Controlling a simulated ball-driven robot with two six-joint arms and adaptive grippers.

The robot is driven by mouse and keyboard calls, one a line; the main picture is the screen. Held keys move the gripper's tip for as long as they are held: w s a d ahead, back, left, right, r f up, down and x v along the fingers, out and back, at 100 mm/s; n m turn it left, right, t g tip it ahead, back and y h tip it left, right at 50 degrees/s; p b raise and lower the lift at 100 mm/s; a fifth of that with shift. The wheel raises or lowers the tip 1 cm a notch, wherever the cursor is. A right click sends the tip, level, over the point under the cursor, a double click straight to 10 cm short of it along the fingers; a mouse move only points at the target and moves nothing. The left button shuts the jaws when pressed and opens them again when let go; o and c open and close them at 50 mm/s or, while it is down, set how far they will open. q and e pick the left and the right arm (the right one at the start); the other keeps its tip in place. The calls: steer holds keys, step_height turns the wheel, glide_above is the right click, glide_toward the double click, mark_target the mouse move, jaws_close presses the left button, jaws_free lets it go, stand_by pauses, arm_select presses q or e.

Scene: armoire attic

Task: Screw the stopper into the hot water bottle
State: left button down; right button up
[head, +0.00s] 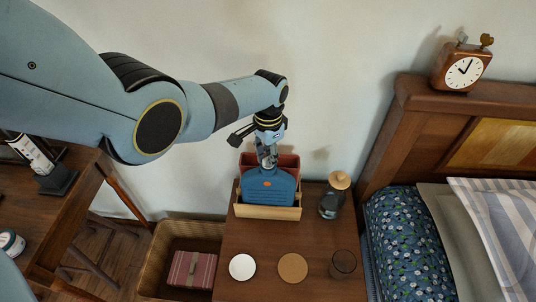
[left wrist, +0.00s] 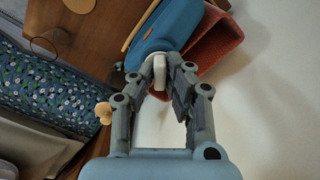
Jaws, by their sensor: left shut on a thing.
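The blue hot water bottle (head: 268,188) with an orange mark stands upright in a light wooden holder (head: 268,212) on the nightstand. Its neck points up. My left gripper (head: 268,158) is directly above it, pointing down at the neck. In the left wrist view, the gripper's fingertips (left wrist: 167,62) are shut on a pale stopper (left wrist: 158,70) at the mouth of the blue bottle (left wrist: 174,30). The fingers hide part of the stopper, and I cannot tell how deep it sits. My right gripper is in neither view.
A reddish box (head: 286,162) stands right behind the bottle. A glass jar with a wooden lid (head: 331,200), a white disc (head: 242,267), a tan coaster (head: 293,268) and a glass (head: 343,262) share the nightstand (head: 260,243). The bed is to the right.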

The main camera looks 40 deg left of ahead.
arm_select(q)
steer(key=m, duration=0.3)
steer(key=shift+m, duration=0.4)
steer(key=m, duration=0.8)
steer(key=shift+m, duration=0.6)
